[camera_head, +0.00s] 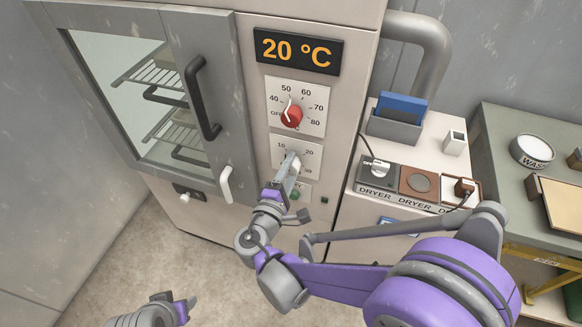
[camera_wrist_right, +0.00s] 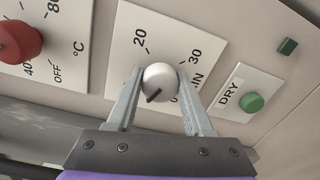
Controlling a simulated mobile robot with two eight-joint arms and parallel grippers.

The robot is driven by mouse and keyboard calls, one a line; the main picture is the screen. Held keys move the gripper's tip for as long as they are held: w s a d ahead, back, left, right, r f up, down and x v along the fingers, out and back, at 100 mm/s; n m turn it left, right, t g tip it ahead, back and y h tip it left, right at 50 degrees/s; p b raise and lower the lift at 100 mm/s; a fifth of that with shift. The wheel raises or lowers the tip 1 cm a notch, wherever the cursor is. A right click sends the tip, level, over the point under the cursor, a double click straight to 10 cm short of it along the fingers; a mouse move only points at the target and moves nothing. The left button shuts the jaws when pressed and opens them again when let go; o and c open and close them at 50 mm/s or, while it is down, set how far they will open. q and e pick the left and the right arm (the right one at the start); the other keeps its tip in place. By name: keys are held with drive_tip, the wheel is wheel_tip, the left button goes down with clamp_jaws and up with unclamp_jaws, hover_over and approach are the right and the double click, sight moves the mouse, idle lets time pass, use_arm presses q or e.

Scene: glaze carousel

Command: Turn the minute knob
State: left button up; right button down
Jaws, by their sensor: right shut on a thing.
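The white minute knob (camera_wrist_right: 160,80) sits on a white dial plate (camera_wrist_right: 180,30) marked 20, 30 and MIN. Its dark pointer line is aimed toward the lower left in the right wrist view. My right gripper (camera_wrist_right: 158,77) has a finger on each side of the knob and is shut on it. In the head view the right gripper (camera_head: 291,162) covers most of the knob and part of the dial plate (camera_head: 311,155). My left gripper (camera_head: 176,300) is low at the bottom left, its fingertips apart, away from the oven.
Above is a red temperature knob (camera_head: 291,117), below a display (camera_head: 297,51) reading 20 °C. A green DRY button (camera_wrist_right: 252,102) is close by. The oven door (camera_head: 187,85) is at left. Dryer sockets (camera_head: 418,182) stand on the counter at right.

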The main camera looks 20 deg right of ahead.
drive_tip(key=shift+m, duration=2.1)
drive_tip(key=shift+c, duration=1.4)
unclamp_jaws()
drive_tip(key=v, duration=1)
drive_tip(key=shift+s+a, duration=0.15)
drive_tip(key=shift+s, duration=0.25)
